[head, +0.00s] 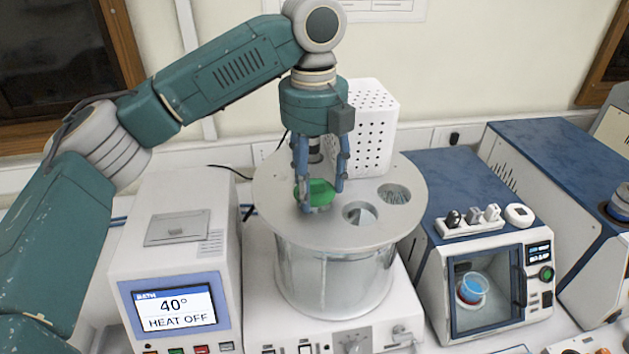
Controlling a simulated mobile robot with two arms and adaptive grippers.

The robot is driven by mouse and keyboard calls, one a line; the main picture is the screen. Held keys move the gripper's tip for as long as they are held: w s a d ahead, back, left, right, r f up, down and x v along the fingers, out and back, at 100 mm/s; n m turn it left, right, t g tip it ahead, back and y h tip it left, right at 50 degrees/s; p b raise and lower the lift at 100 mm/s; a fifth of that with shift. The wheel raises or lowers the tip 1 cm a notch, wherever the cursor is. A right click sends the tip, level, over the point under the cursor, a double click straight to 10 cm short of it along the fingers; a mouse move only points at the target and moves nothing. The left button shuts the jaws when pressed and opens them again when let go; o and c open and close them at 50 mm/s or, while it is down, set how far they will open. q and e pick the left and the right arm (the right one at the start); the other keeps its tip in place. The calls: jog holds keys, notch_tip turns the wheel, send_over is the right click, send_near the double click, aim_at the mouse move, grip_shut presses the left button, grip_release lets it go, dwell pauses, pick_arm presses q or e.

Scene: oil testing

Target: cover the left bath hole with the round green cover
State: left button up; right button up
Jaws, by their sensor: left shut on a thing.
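The round green cover (319,193) is between the fingers of my left gripper (321,203), over the left part of the bath's round grey lid (283,226). My left gripper points down and is shut on the cover. The cover and fingers hide the lid under them, so I cannot tell whether the cover rests on the lid or is just above it. Two open holes show in the lid: a front one (360,214) and a right one (394,194). The glass bath (340,285) stands below the lid. My right gripper is not in view.
A white perforated box (374,128) stands close behind the lid. A white control unit with a screen reading 40° HEAT OFF (174,307) is at the left. A blue and white device with a glass door (490,290) is at the right.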

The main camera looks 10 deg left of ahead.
pick_arm(q)
jog(key=shift+f, duration=0.85)
jog(key=shift+r, duration=0.45)
jog(key=shift+r, duration=0.35)
jog(key=shift+f, duration=0.75)
dwell(0.9)
jog(key=o, duration=0.8)
jog(key=shift+r, duration=0.1)
